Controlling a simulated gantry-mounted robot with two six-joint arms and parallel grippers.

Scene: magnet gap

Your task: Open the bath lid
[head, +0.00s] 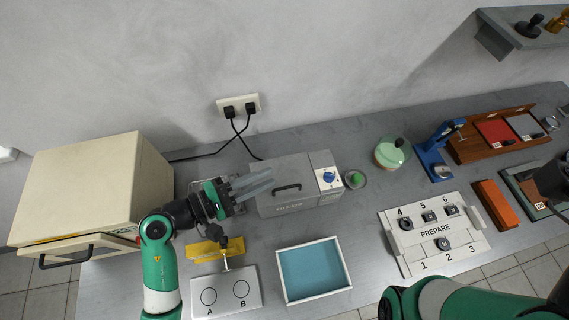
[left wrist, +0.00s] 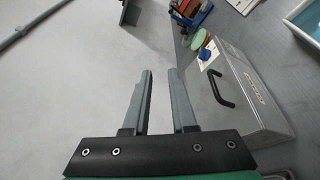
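The bath (head: 270,200) is a grey metal box at the back of the bench, with a blue knob (head: 329,176) on its right part. Its lid is closed, and a black handle (head: 287,188) lies on the lid. In the left wrist view the handle (left wrist: 221,89) is right of the fingers. My left gripper (head: 268,181) is above the left part of the bath, its grey fingers pointing right toward the handle. The fingers (left wrist: 162,72) are apart with nothing between them. They do not touch the handle. My right gripper is not visible; only my right arm shows at the lower right.
A cream oven-like box (head: 95,185) stands at the left. A blue-floored tray (head: 312,270), a white A/B plate (head: 225,292) and a PREPARE board (head: 435,235) lie in front. A green-lidded vessel (head: 390,154) stands right of the bath.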

